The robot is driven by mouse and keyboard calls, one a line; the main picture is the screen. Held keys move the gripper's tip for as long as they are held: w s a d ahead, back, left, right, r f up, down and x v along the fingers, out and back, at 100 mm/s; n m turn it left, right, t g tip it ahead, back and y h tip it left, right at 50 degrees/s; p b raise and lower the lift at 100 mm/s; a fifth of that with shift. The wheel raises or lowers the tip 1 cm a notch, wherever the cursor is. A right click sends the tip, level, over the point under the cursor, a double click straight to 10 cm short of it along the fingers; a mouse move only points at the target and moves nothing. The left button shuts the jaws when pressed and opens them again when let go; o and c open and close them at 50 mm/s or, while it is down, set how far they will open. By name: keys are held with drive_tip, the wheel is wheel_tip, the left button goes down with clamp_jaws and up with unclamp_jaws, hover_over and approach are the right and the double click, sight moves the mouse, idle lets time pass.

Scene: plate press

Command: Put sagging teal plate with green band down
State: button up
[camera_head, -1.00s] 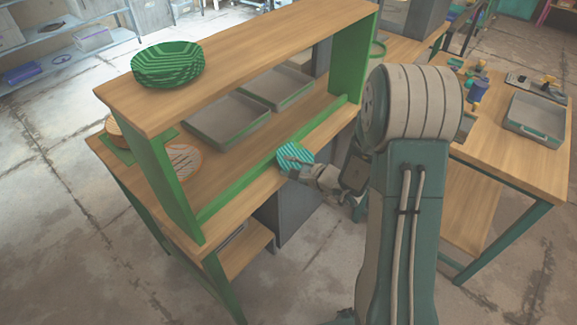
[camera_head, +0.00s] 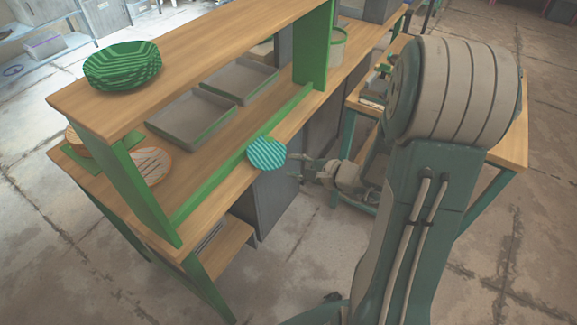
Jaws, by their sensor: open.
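The teal striped plate (camera_head: 266,154) lies at the front edge of the wooden bench (camera_head: 215,182), just in front of the green rail. Part of it appears to reach past the bench edge. Its green band and any sag are too small to make out. My gripper (camera_head: 296,173) is open and empty, a short gap to the right of the plate and off the bench. The fingers point left toward the plate without touching it.
A stack of green striped plates (camera_head: 122,66) stands on the upper shelf (camera_head: 200,40). Two grey trays (camera_head: 190,118) sit below it. An orange-rimmed round plate (camera_head: 150,165) lies at the left. Another wooden table (camera_head: 508,140) stands behind my arm at the right.

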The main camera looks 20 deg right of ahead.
drive_tip(key=s+a+r+n+g, duration=0.7)
drive_tip(key=s+a+n+g, duration=0.2)
drive_tip(key=s+a+n, duration=0.25)
drive_tip(key=s+d+r+n+t+h, duration=0.2)
drive_tip(key=s+d+r+n+h, duration=0.3)
drive_tip(key=r+h, duration=0.3)
drive_tip(key=shift+s+n+t+h, duration=0.4)
drive_tip(key=shift+s+n+h, duration=0.1)
drive_tip(key=shift+s+n, duration=0.35)
